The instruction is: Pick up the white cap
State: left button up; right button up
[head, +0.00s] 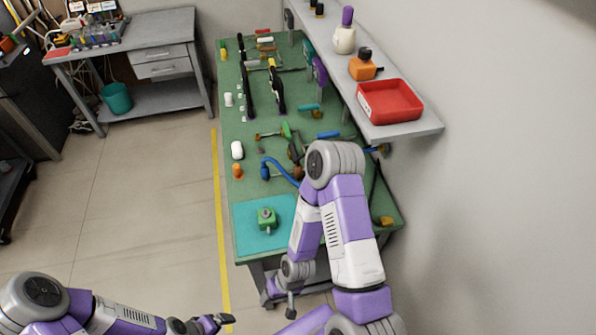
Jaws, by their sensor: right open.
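A white rounded piece (237,150) stands near the left edge of the long green workbench (235,185). A smaller white piece (228,99) is farther back along the same edge. I cannot tell which of them is the white cap. My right gripper (279,303) is open, low by the bench's near end, apart from both white pieces. Its arm hides part of the bench's near right side. My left gripper (214,323) is at the bottom edge, over the floor left of the bench; its jaws are too small to read.
An orange piece (237,171) is just in front of the larger white piece. A green block (267,217) sits on a teal mat (246,246). A blue hose (284,168) and several tools lie beyond. A shelf with a red tray (390,116) overhangs the right side.

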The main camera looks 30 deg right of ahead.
aim_at(228, 99)
jog(key=u, duration=0.3)
jog(key=k, duration=0.4)
jog(key=u, duration=0.7)
jog(key=i, duration=3.2)
jog(key=z, duration=1.2)
jog(key=i, duration=1.45)
jog(key=z, duration=1.25)
